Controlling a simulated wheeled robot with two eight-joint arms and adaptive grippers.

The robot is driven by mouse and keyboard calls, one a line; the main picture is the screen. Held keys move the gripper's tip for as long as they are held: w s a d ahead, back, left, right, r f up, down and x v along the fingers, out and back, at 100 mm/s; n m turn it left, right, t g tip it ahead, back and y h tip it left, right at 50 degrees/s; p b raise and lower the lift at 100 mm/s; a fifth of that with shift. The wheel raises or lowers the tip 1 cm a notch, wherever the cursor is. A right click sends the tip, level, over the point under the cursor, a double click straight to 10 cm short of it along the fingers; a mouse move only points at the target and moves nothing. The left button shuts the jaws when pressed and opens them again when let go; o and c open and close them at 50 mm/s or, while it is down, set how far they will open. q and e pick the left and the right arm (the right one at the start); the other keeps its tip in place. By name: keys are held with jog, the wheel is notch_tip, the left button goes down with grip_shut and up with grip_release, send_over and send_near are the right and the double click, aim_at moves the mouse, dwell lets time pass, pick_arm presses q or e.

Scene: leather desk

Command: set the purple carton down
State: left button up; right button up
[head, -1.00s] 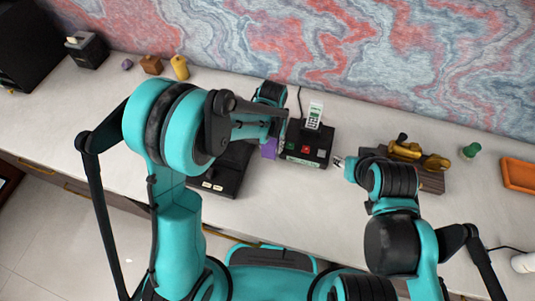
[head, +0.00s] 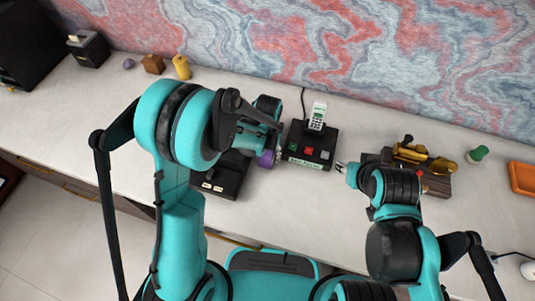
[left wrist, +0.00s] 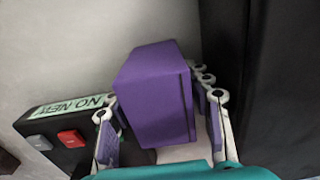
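The purple carton (head: 265,158) is in the head view, mostly covered by my left gripper (head: 276,152), in the gap between two black devices. The left wrist view shows the carton (left wrist: 155,95) filling the space between the fingers of my left gripper (left wrist: 160,125), with a finger along each side; it looks held. I cannot tell whether its base touches the desk. My right gripper (head: 340,167) is small in the head view, over the desk right of the button device, with nothing visible in it; its opening is unclear.
A black device (head: 312,150) with red and green buttons and a phone (head: 318,115) stands close right of the carton. Another black device (head: 222,178) is close left. A wooden block with brass parts (head: 436,184) is right. Bare desk (head: 290,210) lies in front.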

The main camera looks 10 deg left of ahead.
pick_arm(q)
jog(key=shift+r, duration=0.1)
jog(key=shift+r+p, duration=0.2)
jog(key=shift+p, duration=0.1)
notch_tip(320, 180, up, 11)
jog(key=p, duration=0.3)
jog(key=shift+r+p, duration=0.35)
jog(key=shift+r, duration=0.15)
